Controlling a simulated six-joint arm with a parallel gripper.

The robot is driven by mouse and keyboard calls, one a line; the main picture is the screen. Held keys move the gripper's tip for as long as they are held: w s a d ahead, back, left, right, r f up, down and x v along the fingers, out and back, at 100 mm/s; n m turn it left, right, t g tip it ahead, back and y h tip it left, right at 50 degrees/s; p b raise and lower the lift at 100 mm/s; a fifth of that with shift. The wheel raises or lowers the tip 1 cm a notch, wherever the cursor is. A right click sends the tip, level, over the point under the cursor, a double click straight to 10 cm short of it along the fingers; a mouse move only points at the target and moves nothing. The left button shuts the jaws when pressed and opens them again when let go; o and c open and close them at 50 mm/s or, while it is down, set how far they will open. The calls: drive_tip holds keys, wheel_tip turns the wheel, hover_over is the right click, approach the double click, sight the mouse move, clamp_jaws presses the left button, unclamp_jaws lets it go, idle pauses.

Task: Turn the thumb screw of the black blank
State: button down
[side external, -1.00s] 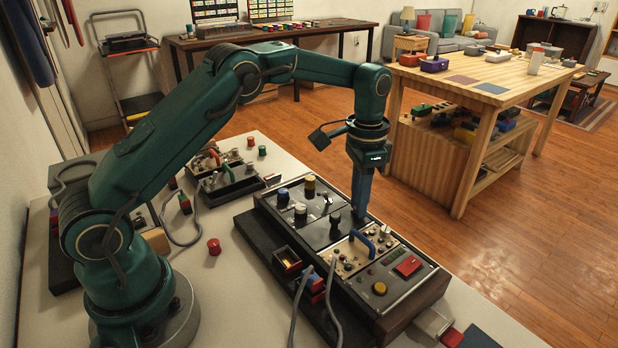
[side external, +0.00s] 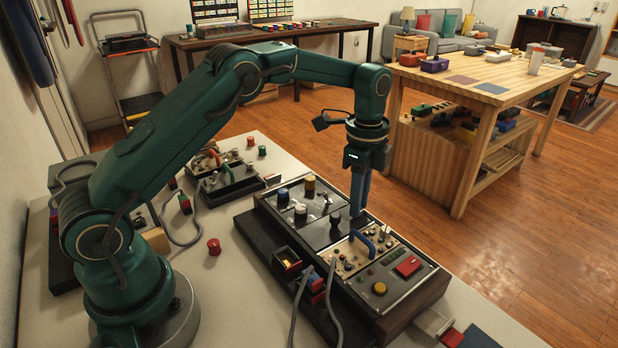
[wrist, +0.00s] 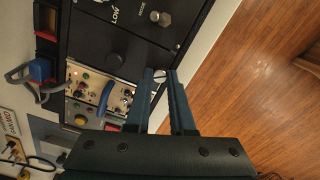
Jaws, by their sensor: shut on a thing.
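The black blank (wrist: 105,48) is a plain dark plate in the wrist view, between the panel with knobs and the gold module. In the side view the blank (side external: 322,242) lies left of my gripper's tips. The thumb screw (wrist: 160,77) is a small pale round head at the blank's edge. My gripper (wrist: 160,73) points down with its two fingers on either side of the screw head, shut on it. In the side view my gripper (side external: 357,214) reaches the panel's far edge, and its fingers hide the screw.
Beside the blank is the gold module (side external: 349,262) with a blue arched handle (side external: 362,241). A knob (side external: 335,218) stands close to my fingers. Grey cables run from a red and blue plug (side external: 316,283) on the near side. A red cap (side external: 214,246) lies on the white table.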

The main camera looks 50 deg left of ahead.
drive_tip(key=shift+m, duration=0.5)
drive_tip(key=c, duration=0.8)
unclamp_jaws()
drive_tip(key=shift+o, duration=0.2)
drive_tip(key=shift+r, duration=0.1)
drive_tip(key=shift+r, duration=2.5)
